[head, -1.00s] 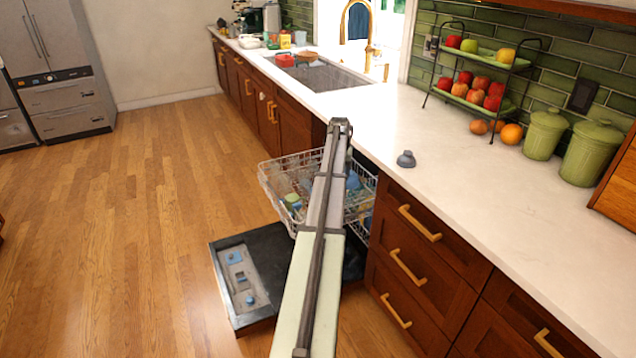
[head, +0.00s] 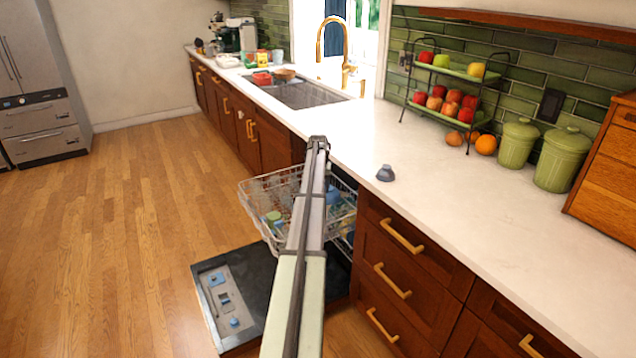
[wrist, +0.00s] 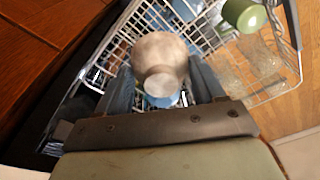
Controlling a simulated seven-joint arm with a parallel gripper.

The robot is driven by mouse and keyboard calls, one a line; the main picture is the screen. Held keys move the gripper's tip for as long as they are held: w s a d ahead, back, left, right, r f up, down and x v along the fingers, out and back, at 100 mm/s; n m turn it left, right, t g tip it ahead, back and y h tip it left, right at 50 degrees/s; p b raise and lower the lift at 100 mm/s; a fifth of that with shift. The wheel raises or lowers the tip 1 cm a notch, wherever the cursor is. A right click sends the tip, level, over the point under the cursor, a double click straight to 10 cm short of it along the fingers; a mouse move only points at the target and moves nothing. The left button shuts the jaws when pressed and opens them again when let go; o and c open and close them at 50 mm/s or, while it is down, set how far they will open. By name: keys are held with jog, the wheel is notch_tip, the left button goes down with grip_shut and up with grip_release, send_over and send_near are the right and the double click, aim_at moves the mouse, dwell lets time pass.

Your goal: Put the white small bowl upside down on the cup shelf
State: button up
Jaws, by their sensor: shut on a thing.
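The white small bowl (wrist: 160,58) is in the wrist view between the two fingers of my gripper (wrist: 162,88). It looks greyish and slightly blurred, and its round foot faces the camera. My gripper is shut on it, above the wire dishwasher rack (wrist: 287,88). In the head view my arm hides the gripper and the bowl. The pulled-out rack also shows there (head: 250,205), partly behind my arm. I cannot clearly make out which part of the rack is the cup shelf.
A green cup (wrist: 243,15) and blue dishes (head: 333,196) are in the rack. The open dishwasher door (head: 210,275) lies below it. Wooden cabinets (wrist: 45,35) stand close on the left in the wrist view.

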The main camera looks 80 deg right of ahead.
jog(key=shift+f, duration=5.4)
jog(key=shift+f, duration=0.55)
jog(key=o, duration=1.1)
jog(key=r, duration=0.4)
jog(key=a+r, duration=0.1)
jog(key=r, duration=0.8)
jog(key=shift+s+a+r, duration=0.25)
jog(key=shift+a+r, duration=0.1)
jog(key=shift+r, duration=0.05)
jog(key=shift+d, duration=0.1)
